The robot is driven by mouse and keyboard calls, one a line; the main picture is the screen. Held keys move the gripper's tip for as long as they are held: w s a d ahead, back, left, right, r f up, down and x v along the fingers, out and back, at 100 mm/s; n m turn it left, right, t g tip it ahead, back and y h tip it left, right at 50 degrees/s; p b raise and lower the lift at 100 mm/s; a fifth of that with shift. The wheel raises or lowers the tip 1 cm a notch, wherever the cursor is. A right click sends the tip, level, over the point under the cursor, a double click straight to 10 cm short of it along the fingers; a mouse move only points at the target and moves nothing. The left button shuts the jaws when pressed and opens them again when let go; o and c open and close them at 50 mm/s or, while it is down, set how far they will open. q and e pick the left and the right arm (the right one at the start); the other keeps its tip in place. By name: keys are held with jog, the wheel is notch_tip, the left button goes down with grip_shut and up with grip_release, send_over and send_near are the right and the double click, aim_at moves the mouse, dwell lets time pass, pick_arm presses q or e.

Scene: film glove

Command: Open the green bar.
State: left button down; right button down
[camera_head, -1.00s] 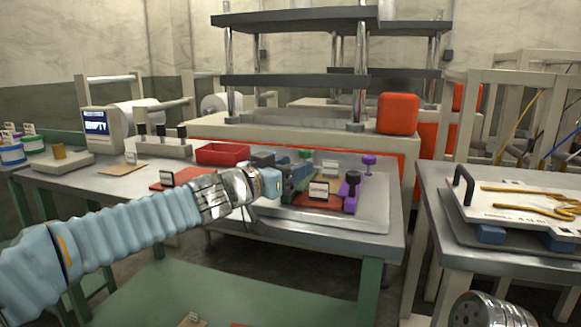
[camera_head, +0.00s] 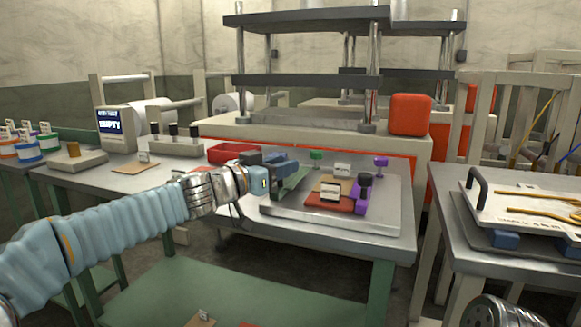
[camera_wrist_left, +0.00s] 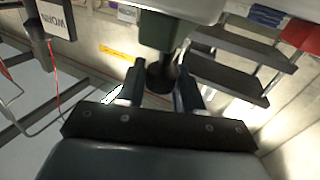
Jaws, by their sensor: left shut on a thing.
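The green bar (camera_head: 293,181) lies slanted at the left side of the grey plate on the middle table, left of the red pad (camera_head: 328,203). My left gripper (camera_head: 284,166) is over the bar, shut on its black knob (camera_wrist_left: 160,78). In the left wrist view, the knob sits between both fingers, below a dark green block (camera_wrist_left: 160,30). The gripper hides part of the bar. A green knob (camera_head: 316,155) stands behind it.
A purple bar (camera_head: 361,198) with a black knob and a purple knob (camera_head: 381,161) are at the plate's right. Small cards stand on the pads. A red tray (camera_head: 232,151) lies behind my left wrist. An orange-red block (camera_head: 410,115) stands behind.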

pick_arm(q)
jog(key=c, duration=0.8)
grip_release()
jog(key=shift+c, duration=0.2)
jog(key=shift+s+a, duration=0.2)
jog(key=shift+s, duration=0.05)
jog(key=b+v, duration=0.4)
jog(key=v, duration=0.9)
jog(key=shift+a, duration=0.1)
